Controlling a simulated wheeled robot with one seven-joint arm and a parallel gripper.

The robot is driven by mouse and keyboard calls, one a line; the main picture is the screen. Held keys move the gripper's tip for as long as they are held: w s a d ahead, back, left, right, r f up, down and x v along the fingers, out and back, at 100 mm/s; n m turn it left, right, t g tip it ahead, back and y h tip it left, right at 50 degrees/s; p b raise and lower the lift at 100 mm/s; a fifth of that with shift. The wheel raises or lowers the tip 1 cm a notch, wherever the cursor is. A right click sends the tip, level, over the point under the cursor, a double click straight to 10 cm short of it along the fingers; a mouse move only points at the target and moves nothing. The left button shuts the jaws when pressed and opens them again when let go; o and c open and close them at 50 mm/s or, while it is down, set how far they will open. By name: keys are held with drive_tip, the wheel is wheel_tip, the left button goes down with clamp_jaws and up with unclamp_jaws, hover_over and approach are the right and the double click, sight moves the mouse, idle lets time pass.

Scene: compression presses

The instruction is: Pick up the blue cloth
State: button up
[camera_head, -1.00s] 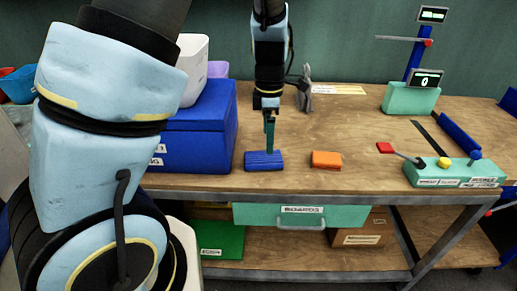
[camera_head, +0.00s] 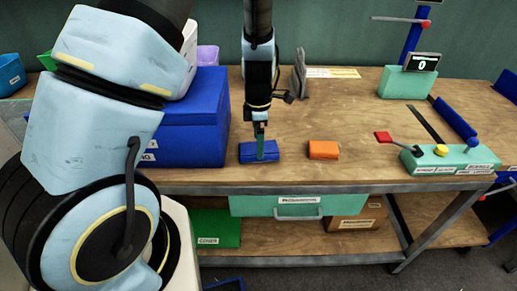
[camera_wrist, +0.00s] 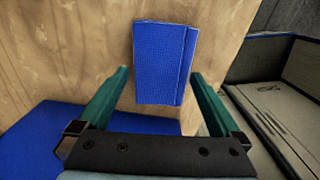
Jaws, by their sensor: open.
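The blue cloth (camera_head: 258,151) is a small folded block lying flat on the wooden bench near its front edge. In the wrist view the blue cloth (camera_wrist: 162,62) sits between and a little beyond the two green fingers. My gripper (camera_head: 260,148) points down over the cloth, and its fingertips overlap the cloth in the head view. In the wrist view my gripper (camera_wrist: 162,85) is open, with a finger on each side of the cloth's near end. No grip on the cloth shows. Whether the fingertips touch the bench cannot be told.
A large blue box (camera_head: 196,125) stands close left of the cloth. An orange block (camera_head: 323,150) lies to its right. A green control panel (camera_head: 450,159) with a red-tipped lever is farther right. A grey object (camera_head: 300,73) stands behind. Bare bench lies between the cloth and the orange block.

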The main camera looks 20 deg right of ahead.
drive_tip(key=shift+f, duration=1.2)
drive_tip(key=c, duration=1.1)
wheel_tip(320, 180, up, 10)
drive_tip(key=shift+r+b, duration=0.1)
drive_tip(key=shift+b, duration=0.6)
drive_tip(key=o, duration=0.8)
drive_tip(key=shift+c, duration=0.2)
drive_tip(key=c, duration=0.6)
drive_tip(key=shift+s, duration=0.15)
